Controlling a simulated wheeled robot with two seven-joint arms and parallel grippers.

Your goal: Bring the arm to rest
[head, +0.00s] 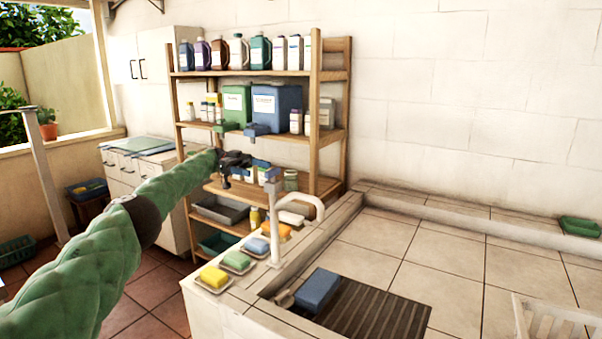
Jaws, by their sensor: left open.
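My left arm, in a green quilted sleeve, reaches in from the left of the head view. Its dark gripper (236,168) is open, raised in front of the wooden shelf (330,135). I see nothing held in it, though the fingers are small and dark against the shelf. It is apart from the tap and the soaps on the basin ledge. My right gripper is not in view.
A white tap (312,204) rises from the basin ledge. Yellow (213,277), green (237,259) and blue (257,245) soaps sit on dishes nearby. A blue block (317,289) lies by a dark slatted mat (375,315). The tiled surface (450,265) is mostly clear.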

